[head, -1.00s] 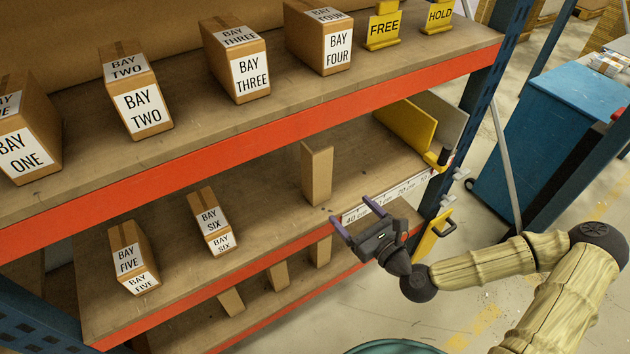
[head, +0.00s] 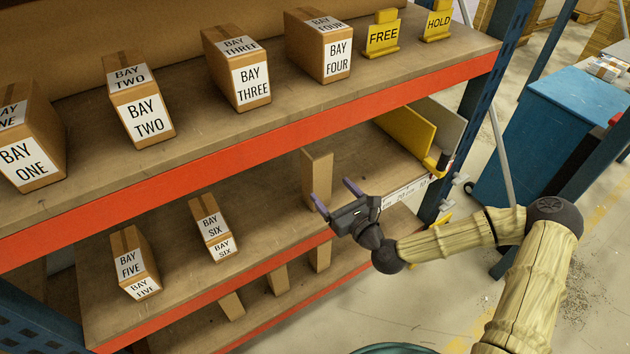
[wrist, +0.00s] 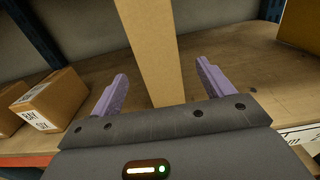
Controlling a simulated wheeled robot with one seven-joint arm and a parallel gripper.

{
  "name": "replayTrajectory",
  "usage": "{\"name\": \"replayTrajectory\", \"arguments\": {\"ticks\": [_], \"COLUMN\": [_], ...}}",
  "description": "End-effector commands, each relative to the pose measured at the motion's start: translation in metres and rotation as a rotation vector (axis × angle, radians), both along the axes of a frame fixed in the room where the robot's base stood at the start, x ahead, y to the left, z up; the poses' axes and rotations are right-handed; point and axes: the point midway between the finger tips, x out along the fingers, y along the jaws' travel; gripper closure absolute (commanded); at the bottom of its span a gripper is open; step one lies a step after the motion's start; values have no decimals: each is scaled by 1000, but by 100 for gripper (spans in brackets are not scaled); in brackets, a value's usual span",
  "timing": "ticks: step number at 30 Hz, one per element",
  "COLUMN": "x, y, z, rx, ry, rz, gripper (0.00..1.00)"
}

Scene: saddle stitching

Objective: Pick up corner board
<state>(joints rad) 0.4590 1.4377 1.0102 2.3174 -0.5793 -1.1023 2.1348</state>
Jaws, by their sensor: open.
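The corner board (head: 317,177) is a tall brown cardboard piece standing upright on the middle shelf. In the wrist view the board (wrist: 152,55) rises between and beyond the two purple fingers. My gripper (head: 335,194) is open and empty, in front of the board at the shelf's front edge. In the wrist view my gripper (wrist: 160,82) has a finger on each side of the board's line. I cannot tell whether the fingertips reach past the board's front face. The board's foot is hidden behind the gripper's body.
The BAY SIX box (head: 213,228) and BAY FIVE box (head: 134,262) stand left on the same shelf (head: 265,200). A yellow plate (head: 405,130) stands at its right end. The red-edged upper shelf (head: 250,137) overhangs. Several brown pieces (head: 278,280) stand on the level below.

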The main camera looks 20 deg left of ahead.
Motion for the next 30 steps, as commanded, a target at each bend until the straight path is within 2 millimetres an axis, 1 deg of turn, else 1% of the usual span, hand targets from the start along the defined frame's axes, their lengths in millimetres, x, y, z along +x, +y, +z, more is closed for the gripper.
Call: {"name": "replayTrajectory", "arguments": {"ticks": [1, 3, 6, 17, 20, 27, 30], "x": [6, 13, 20, 22, 25, 45, 51], "y": [8, 17, 24, 27, 31, 57, 65], "z": [2, 2, 1, 0, 0, -1, -2], "rx": [-1, -2, -1, 0, -1, -1, -1], "ry": [-3, -4, -2, 0, -1, -2, -2], "rz": [2, 2, 2, 1, 2, 1, 1], "gripper": [20, 20, 20, 20, 20, 20, 20]}}
